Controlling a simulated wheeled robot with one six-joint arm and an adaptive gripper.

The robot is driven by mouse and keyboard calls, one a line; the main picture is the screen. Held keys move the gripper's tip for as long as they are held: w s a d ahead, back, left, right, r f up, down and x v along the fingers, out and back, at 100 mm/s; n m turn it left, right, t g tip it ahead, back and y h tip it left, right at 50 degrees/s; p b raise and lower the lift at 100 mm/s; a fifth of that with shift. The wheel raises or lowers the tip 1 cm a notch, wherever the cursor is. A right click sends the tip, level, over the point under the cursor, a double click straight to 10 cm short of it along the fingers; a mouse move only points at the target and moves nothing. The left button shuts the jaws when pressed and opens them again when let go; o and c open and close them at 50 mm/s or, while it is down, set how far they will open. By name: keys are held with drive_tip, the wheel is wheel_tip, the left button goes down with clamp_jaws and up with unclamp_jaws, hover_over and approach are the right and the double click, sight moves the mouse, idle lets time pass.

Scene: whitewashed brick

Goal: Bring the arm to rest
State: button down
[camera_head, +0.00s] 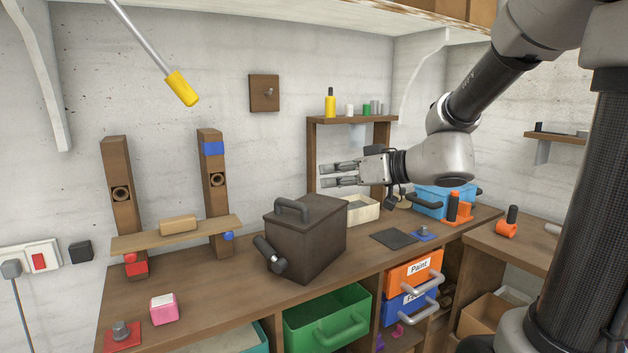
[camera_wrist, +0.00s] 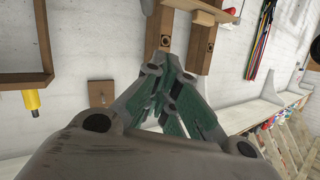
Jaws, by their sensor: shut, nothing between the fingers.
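My gripper (camera_head: 322,175) is held in the air above the workbench, pointing left, in the head view. Its fingers are shut with nothing between them. In the wrist view my gripper (camera_wrist: 178,105) fills the middle, with the wall and wooden posts beyond it. My arm comes in from the upper right of the head view and is bent at the elbow. The dark brown box (camera_head: 318,240) with a handle on top stands on the bench below and left of my gripper, apart from it.
A wooden shelf frame (camera_head: 350,119) stands behind my gripper. A blue bin (camera_head: 432,203) is near my wrist. A yellow-ended rod (camera_head: 182,88) hangs at upper left. Two posts with a plank (camera_head: 130,240) stand at left. Green (camera_head: 330,318) and orange (camera_head: 411,272) drawers are under the bench.

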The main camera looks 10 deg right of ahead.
drive_tip(key=s+d+f+m+g+h, duration=0.25)
drive_tip(key=s+f+m, duration=0.2)
drive_tip(key=s, duration=0.25)
drive_tip(key=s+d+f+m+g+h, duration=0.1)
drive_tip(key=s+d+f+m+g, duration=0.25)
drive_tip(key=s+f, duration=0.2)
drive_tip(key=s+d+r+n+h, duration=0.1)
drive_tip(key=s+d+r+h, duration=0.2)
drive_tip(key=s+d+h, duration=0.4)
drive_tip(key=s+d, duration=0.2)
drive_tip(key=d, duration=0.2)
drive_tip(key=shift+s+d+r, duration=0.15)
drive_tip(key=shift+s+d, duration=0.2)
drive_tip(key=shift+s, duration=0.05)
